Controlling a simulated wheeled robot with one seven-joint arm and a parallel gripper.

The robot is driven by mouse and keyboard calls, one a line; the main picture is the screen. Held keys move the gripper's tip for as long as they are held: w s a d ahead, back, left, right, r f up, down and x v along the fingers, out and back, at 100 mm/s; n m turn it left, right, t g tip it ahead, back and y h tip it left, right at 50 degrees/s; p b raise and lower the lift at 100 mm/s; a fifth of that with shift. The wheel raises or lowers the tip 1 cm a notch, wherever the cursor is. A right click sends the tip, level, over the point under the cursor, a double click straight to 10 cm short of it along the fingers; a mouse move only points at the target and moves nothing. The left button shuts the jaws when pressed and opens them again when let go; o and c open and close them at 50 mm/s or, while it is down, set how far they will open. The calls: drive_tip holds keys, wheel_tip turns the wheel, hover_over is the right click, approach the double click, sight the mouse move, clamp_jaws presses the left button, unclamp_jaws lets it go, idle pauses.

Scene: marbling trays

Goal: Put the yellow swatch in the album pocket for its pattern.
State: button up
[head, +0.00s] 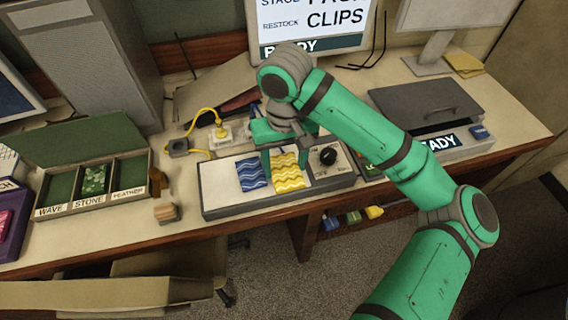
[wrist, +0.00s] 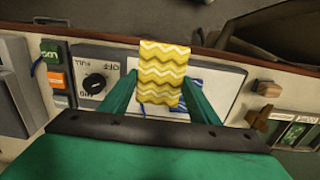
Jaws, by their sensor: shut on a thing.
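The yellow swatch (head: 290,181), with zigzag wavy bands, is between the fingers of my gripper (head: 284,160), over the right half of a pale tray. In the wrist view the yellow swatch (wrist: 164,75) stands between the two green fingers, and my gripper (wrist: 160,95) is shut on it. The album (head: 75,140) is at the left, lid up, with pockets labelled WAVE (head: 52,190), STONE (head: 90,182) and FEATHER (head: 129,172). A green swatch (head: 95,180) is in the STONE pocket; WAVE and FEATHER look empty.
A blue wavy swatch (head: 252,174) lies on the tray (head: 216,189) just left of the yellow one. A black knob (head: 327,156) is at the tray's right. A small wooden block (head: 166,212) lies between album and tray. A yellow cable (head: 208,111) runs behind.

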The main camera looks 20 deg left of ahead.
sight(287, 161)
drive_tip(key=w+f, duration=0.2)
drive_tip(key=w+a+f, duration=0.1)
drive_tip(key=w+f, duration=0.2)
drive_tip(key=shift+a+f, duration=0.1)
drive_tip(key=shift+f, duration=0.25)
drive_tip(key=shift+w+a+f, duration=0.1)
drive_tip(key=shift+a+f, duration=0.05)
drive_tip(key=shift+f, duration=0.8)
drive_tip(key=shift+w+a+f, duration=0.1)
drive_tip(key=shift+f, duration=0.85)
drive_tip(key=shift+f, duration=0.15)
drive_tip(key=o, duration=0.9)
drive_tip(key=shift+c, duration=0.2)
